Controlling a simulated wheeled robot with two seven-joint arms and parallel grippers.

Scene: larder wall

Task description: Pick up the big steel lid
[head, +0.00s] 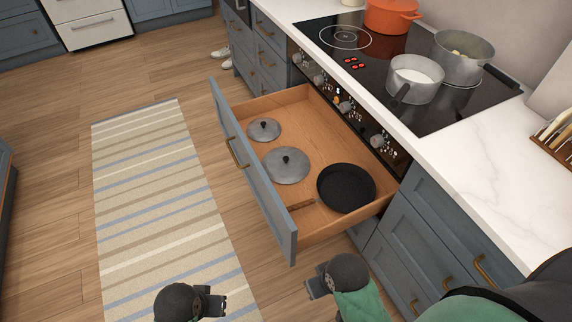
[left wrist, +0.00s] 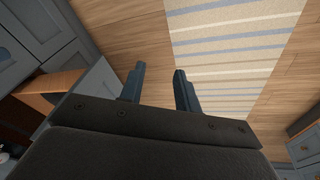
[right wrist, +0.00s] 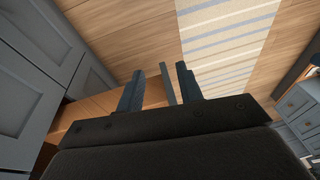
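The big steel lid (head: 280,172) lies flat in the open drawer (head: 325,235), dark knob up, between a smaller steel lid (head: 258,134) and a black pan (head: 346,187). My left gripper (head: 219,302) is open and empty over the floor by the rug, outside the drawer; its parted fingers show in the left wrist view (left wrist: 158,85). My right gripper (head: 314,284) is near the drawer's near front corner, away from the lid. The right wrist view (right wrist: 158,85) shows its fingers apart, with the drawer front's edge (right wrist: 168,84) seen between them. Neither wrist view shows the lid.
The drawer's blue front (head: 250,170) stands between the floor and the lids. The pan's wooden handle (head: 302,205) points toward that front. Above are the counter (head: 480,170) and the stove with an orange pot (head: 391,16) and two steel pots. A striped rug (head: 160,210) lies left.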

